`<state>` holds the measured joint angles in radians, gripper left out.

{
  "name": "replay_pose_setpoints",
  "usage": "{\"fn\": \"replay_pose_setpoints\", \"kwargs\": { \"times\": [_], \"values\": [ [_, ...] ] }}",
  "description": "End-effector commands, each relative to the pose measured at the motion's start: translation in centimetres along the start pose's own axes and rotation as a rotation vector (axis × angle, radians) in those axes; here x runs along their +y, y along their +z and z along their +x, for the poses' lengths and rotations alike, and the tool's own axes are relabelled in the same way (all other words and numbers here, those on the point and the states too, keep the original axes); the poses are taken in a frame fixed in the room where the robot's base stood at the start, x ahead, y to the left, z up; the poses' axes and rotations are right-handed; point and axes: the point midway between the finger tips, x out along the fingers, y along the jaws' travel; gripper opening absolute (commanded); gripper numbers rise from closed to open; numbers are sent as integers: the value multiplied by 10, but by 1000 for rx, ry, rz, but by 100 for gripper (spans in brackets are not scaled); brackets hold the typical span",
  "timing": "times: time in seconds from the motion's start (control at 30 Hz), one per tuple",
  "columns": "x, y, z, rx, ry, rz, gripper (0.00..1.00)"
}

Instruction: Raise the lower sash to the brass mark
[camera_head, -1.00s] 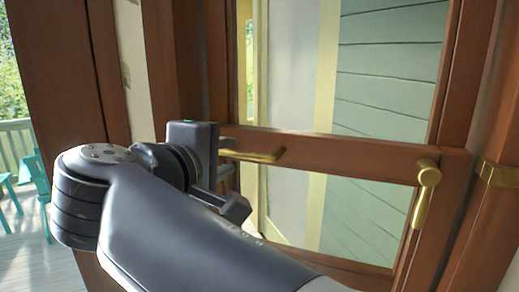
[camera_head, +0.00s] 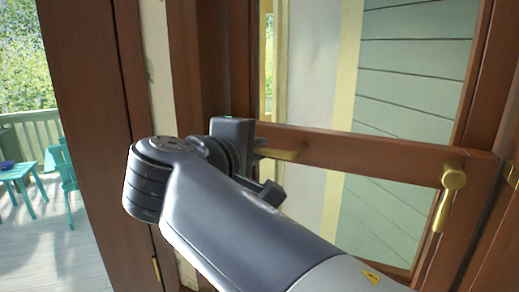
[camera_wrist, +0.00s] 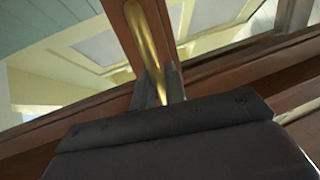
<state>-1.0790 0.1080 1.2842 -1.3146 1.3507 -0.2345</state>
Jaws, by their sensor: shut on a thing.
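The lower sash (camera_head: 400,159) is a brown wooden frame with glass, and its top rail crosses the head view. A brass handle (camera_head: 284,153) is on this rail at the left; it also shows in the wrist view (camera_wrist: 146,42). My gripper (camera_wrist: 159,88) is shut on the handle, with a dark finger on each side of it. In the head view my gripper (camera_head: 262,172) is partly hidden by its own body and my arm. The brass mark (camera_head: 513,172) is on the right jamb, cut by the picture edge, roughly level with the rail's right end.
A brass latch (camera_head: 449,195) hangs at the rail's right end. The brown post (camera_head: 95,120) stands left of my arm. Beyond it are a pale deck with a teal chair (camera_head: 62,180), a teal table (camera_head: 17,172) and a railing. Green siding shows behind the glass.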

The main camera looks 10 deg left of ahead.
Motion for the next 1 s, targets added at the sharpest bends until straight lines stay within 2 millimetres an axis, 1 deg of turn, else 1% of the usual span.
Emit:
{"fn": "replay_pose_setpoints", "kwargs": {
  "times": [0.43,0.63,0.87,0.9,1.0],
  "values": [
    [-1,0,0,0,-1,-1,0],
    [-13,0,2,-1,-3,-1,0],
    [-10,0,2,-1,-2,-1,0],
    [-10,0,2,-1,-1,-1,16],
    [-10,0,2,-1,-1,-1,24]
  ]
}}
